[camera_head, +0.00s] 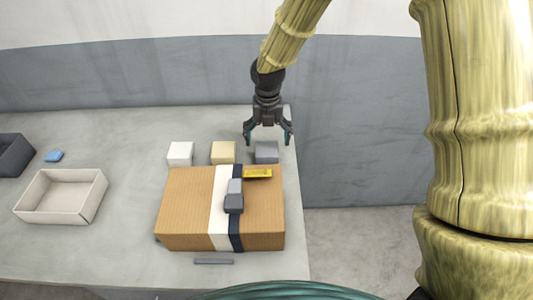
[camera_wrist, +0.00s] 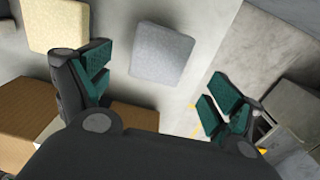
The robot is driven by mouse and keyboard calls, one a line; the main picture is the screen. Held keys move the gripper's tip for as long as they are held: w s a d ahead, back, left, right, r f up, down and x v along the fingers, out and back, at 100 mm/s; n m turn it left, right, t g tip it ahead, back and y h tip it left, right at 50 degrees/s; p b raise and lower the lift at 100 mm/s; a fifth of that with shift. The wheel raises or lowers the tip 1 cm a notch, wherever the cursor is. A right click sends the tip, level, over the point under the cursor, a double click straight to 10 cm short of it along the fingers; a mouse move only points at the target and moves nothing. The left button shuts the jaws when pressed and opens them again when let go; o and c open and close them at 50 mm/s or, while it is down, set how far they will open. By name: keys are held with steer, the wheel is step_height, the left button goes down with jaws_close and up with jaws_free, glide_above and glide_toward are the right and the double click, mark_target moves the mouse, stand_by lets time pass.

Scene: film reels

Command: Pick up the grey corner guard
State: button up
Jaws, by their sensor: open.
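The grey block (camera_head: 266,153), which I take to be the grey corner guard, sits on the table behind the right end of the cardboard box. It is the rightmost of three blocks in a row. In the wrist view its pale grey top (camera_wrist: 162,54) shows whole, with rounded corners. My gripper (camera_head: 268,140) points down just above and slightly behind it in the head view. The jaws are open and empty. In the wrist view the block lies in the gap between the teal fingers (camera_wrist: 160,77), towards the upper side. No contact shows.
A beige block (camera_head: 223,153) and a white block (camera_head: 180,153) stand to the left. An open tray (camera_head: 60,215) and a blue piece (camera_head: 54,156) lie left. The table's right edge is near.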

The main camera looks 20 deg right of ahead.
mark_target(267, 149)
steer(key=w+f, duration=0.1)
steer(key=f, duration=0.2)
steer(key=shift+w+p, duration=0.35)
steer(key=shift+p, duration=0.05)
steer(key=shift+s+f+p, duration=0.35)
steer(key=shift+s+f, duration=0.1)
steer(key=shift+f, duration=0.2)
steer(key=shift+s+f, duration=0.15)
steer(key=shift+s, duration=0.2)
steer(key=shift+s+f, duration=0.1)
steer(key=shift+f, duration=0.1)
steer(key=shift+w+f, duration=0.55)
steer(key=shift+f, duration=0.05)
steer(key=shift+s+r, duration=0.15)
steer(key=shift+s, duration=0.05)
steer(key=shift+c, duration=0.2)
steer(key=shift+s+r, duration=0.1)
steer(key=c, duration=1.1)
